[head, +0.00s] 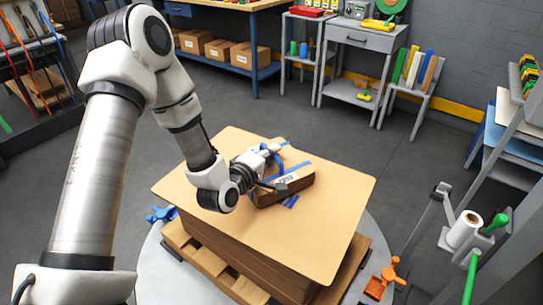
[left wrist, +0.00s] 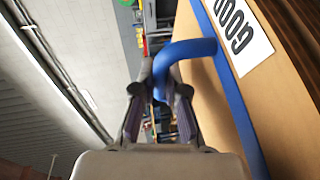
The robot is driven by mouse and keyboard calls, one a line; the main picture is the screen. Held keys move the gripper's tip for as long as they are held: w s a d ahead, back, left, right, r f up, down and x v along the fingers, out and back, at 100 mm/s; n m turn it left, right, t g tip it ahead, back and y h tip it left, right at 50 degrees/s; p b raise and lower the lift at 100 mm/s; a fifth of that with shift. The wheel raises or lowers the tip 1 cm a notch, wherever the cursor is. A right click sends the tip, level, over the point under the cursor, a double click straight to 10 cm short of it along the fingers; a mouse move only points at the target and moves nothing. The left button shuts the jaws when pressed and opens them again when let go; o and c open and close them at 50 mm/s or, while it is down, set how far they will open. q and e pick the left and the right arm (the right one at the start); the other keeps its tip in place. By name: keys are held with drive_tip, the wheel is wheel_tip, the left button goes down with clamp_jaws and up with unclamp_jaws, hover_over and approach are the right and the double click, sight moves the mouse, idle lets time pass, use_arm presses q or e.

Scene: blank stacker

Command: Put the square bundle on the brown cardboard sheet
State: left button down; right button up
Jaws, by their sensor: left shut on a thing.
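The square bundle (head: 295,187) is a brown stack with blue straps and a white label. It is at the middle of the brown cardboard sheet (head: 320,235), which tops a stack of sheets. I cannot tell whether the bundle touches the sheet or hangs just above it. My left gripper (head: 268,163) is at the bundle's top left side. In the left wrist view its fingers (left wrist: 162,88) are shut around the bundle's blue loop handle (left wrist: 190,48), beside the label (left wrist: 237,35). The arm hides part of the sheet. My right gripper is not in view.
The sheets rest on a wooden pallet (head: 215,262) on a round grey platform (head: 157,262). A blue clamp (head: 162,215) and an orange clamp (head: 386,276) stand beside it. A white roll (head: 463,230) with green handles is at right. Grey floor lies behind.

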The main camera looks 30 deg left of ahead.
use_arm(q)
drive_tip(key=shift+w+f, duration=0.1)
drive_tip(key=shift+f, duration=0.15)
drive_tip(key=shift+d+f, duration=0.1)
drive_tip(key=shift+f, duration=0.05)
drive_tip(key=c, duration=1.2)
unclamp_jaws()
